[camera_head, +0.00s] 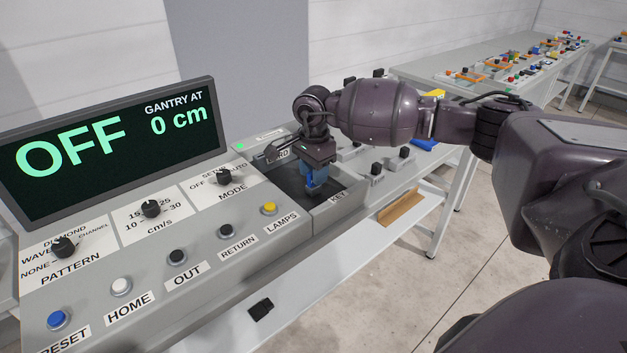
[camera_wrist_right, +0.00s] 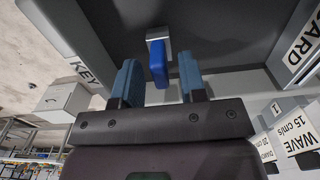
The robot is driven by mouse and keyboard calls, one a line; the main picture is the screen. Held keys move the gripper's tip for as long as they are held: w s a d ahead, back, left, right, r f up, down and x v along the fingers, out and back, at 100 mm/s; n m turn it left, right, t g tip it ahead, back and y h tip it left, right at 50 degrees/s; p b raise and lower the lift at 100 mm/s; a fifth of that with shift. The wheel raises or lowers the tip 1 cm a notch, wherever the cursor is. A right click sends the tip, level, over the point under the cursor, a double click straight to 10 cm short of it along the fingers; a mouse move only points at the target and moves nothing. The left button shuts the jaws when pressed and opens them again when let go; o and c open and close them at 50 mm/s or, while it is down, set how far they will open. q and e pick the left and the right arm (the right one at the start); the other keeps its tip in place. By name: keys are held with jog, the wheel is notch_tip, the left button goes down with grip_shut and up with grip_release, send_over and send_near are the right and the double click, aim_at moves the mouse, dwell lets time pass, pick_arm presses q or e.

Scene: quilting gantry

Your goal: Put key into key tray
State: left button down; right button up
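The key (camera_wrist_right: 159,62) has a blue handle and a silvery end. In the right wrist view it shows against the dark tray floor, between the two blue fingers, with a gap on each side. My right gripper (camera_head: 316,182) is open and reaches down over the key tray (camera_head: 285,173), a dark recess with a KEY label on its side wall. The tray also fills the upper part of the right wrist view (camera_wrist_right: 225,38). The gripper hides the key in the head view. Whether the key rests fully on the floor is hard to tell. My left gripper is not in view.
The grey control console (camera_head: 210,255) with several knobs and buttons lies left of the tray. Its display (camera_head: 110,150) reads OFF and 0 cm. A CARD label is on the tray's other side. A table with colourful parts (camera_head: 510,65) stands at the back right.

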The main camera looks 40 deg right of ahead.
grip_shut()
jog(key=shift+r, duration=0.25)
jog(key=shift+r, duration=0.6)
jog(key=shift+r+p, duration=0.5)
jog(key=shift+r, duration=0.5)
